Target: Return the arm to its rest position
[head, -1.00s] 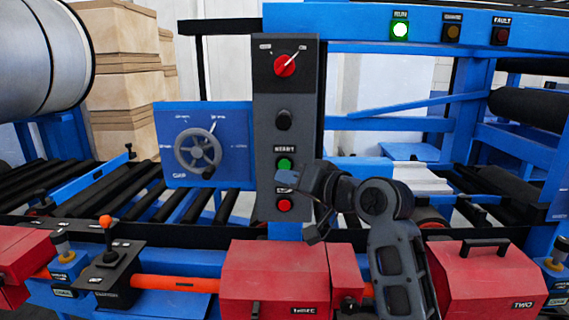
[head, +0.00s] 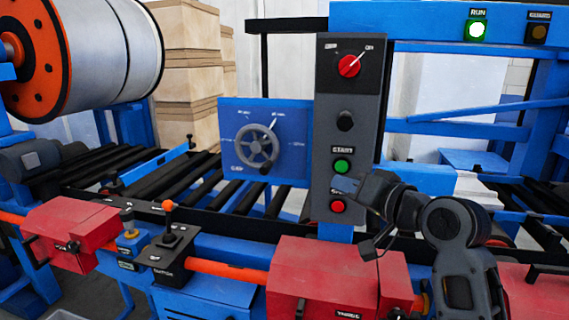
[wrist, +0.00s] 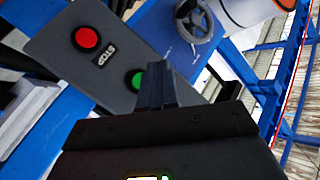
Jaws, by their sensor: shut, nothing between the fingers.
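My arm reaches in from the lower right in the head view, bent, in front of the control panel (head: 328,120). My gripper (head: 341,185) is beside the panel's lower part, between the green start button (head: 341,166) and the red stop button (head: 337,207), covering part of the label there. In the wrist view my gripper's fingers (wrist: 170,80) are together and empty, pointing over the panel. The green button (wrist: 135,79) is partly behind them, and the red button (wrist: 87,39) is clear of them. I cannot tell whether the fingertips touch the panel.
A blue plate with a grey handwheel (head: 257,148) is left of the panel. Red boxes (head: 325,270) and a lever box (head: 168,250) line the front rail. A large roll (head: 100,50) hangs at upper left. The run lamp (head: 477,31) glows green.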

